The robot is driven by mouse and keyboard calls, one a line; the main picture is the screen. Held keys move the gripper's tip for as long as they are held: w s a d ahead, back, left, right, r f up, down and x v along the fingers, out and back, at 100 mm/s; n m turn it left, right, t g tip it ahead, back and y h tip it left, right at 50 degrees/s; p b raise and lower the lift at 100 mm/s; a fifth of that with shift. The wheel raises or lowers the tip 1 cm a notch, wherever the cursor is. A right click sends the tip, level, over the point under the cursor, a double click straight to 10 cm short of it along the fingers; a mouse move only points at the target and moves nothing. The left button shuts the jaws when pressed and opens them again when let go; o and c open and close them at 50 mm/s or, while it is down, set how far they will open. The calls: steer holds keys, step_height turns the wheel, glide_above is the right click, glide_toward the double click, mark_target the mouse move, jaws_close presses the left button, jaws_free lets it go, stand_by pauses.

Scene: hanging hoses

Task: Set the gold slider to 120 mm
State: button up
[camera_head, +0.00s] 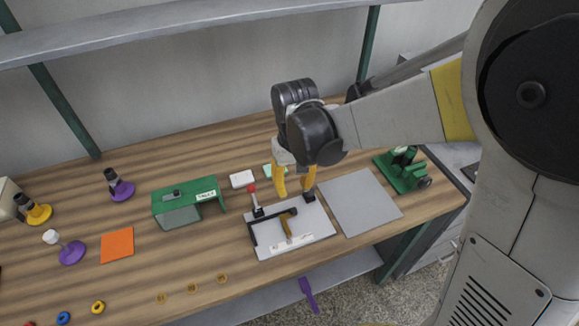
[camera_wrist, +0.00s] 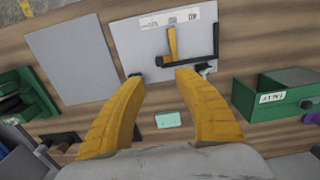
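A white plate (camera_head: 318,222) carries a black rail (camera_head: 270,216) with a narrow gold slider (camera_head: 286,228) across it. A label strip (camera_head: 291,241) lies along the plate's near edge. A red-knobbed post (camera_head: 252,189) stands at the plate's back left corner. In the wrist view the gold slider (camera_wrist: 172,43) shows beyond my fingertips, with the rail (camera_wrist: 188,61) beside it and the label (camera_wrist: 165,20) past it. The label's writing is too small to read. My gripper (camera_head: 294,192) is open and empty above the plate's back edge, its yellow fingers (camera_wrist: 160,77) apart from the slider.
A grey sheet (camera_head: 360,201) lies right of the plate, and a green fixture (camera_head: 403,170) stands beyond it. A green labelled bracket (camera_head: 189,201) stands to the left. A white block (camera_head: 242,179) and a mint block (camera_wrist: 168,120) lie behind the plate.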

mark_target(294, 209)
step_height(294, 209, down, 10)
steer(key=b, duration=0.4)
steer(key=shift+s+d+f, duration=0.1)
steer(key=shift+s+f, duration=0.05)
jaws_close()
